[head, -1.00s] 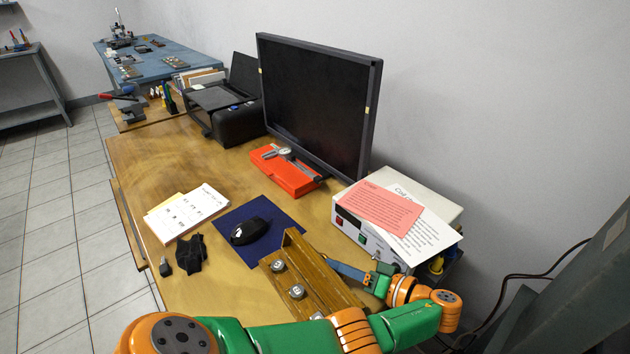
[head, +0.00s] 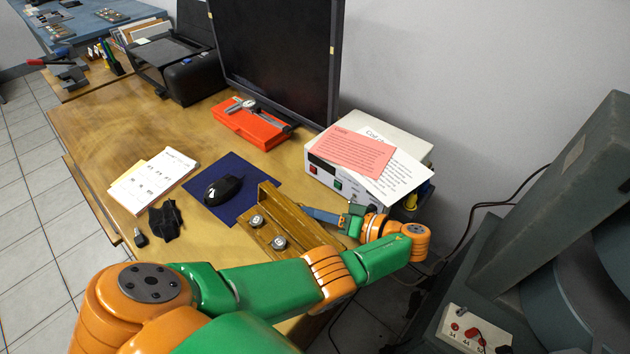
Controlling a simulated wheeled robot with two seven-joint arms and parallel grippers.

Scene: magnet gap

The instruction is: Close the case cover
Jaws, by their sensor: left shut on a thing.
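A wooden piece (head: 286,228) lies on the near right of the desk, with a raised wooden side and two round metal knobs or discs; whether it is a case with a cover I cannot tell. A red case (head: 245,124) lies in front of the monitor with a grey caliper (head: 240,105) on top. My left gripper (head: 342,218) is beyond the wooden piece, shut on a narrow blue-grey piece (head: 320,215) that points left. Its fingertips are small and partly hidden. My left forearm hides the near end of the wooden piece. My right gripper is out of view.
A white instrument box (head: 322,178) with papers stands close behind my left gripper. A mouse (head: 223,190) rests on a blue mat (head: 245,206). A notepad (head: 150,180), black gloves or cloth (head: 165,220) and the monitor (head: 275,60) are also there.

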